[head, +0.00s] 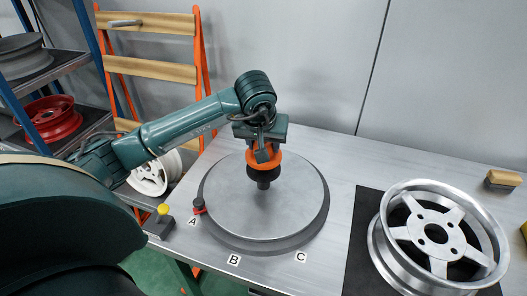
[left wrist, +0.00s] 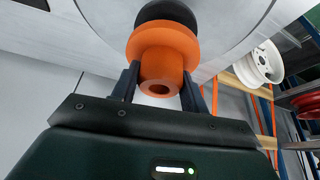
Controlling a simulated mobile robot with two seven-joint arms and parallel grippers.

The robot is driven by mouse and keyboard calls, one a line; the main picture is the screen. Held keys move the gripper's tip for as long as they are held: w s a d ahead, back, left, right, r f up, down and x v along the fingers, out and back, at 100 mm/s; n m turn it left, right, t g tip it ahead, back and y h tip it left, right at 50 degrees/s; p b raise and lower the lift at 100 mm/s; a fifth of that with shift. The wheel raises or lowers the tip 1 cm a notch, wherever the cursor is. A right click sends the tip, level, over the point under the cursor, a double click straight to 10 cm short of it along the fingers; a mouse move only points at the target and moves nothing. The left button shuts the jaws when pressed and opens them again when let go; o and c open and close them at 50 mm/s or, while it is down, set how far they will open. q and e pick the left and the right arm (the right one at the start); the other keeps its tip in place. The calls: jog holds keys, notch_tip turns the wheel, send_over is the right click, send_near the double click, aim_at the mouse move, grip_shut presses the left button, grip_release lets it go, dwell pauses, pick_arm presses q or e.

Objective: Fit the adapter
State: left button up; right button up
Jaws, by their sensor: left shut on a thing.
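The adapter (head: 264,160) is an orange flanged piece with a bore, with a black part below it. My left gripper (head: 263,152) is shut on its orange part, above the middle of a round grey plate (head: 230,205) on the bench. In the left wrist view the orange piece (left wrist: 160,62) sits between the two fingers of my left gripper (left wrist: 160,88), with the black part (left wrist: 165,12) beyond it. I cannot tell whether the black tip touches the plate. My right gripper is not in view.
A silver wheel (head: 395,245) lies on a black mat (head: 361,215) at right. A yellow-knobbed block (head: 162,216) stands left. A brush (head: 502,179) lies far right.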

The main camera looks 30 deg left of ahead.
pick_arm(q)
notch_tip(320, 180, down, 3)
jog(key=shift+f, duration=0.1)
jog(key=shift+f, duration=0.15)
jog(key=o, duration=1)
jog(key=shift+o, duration=0.2)
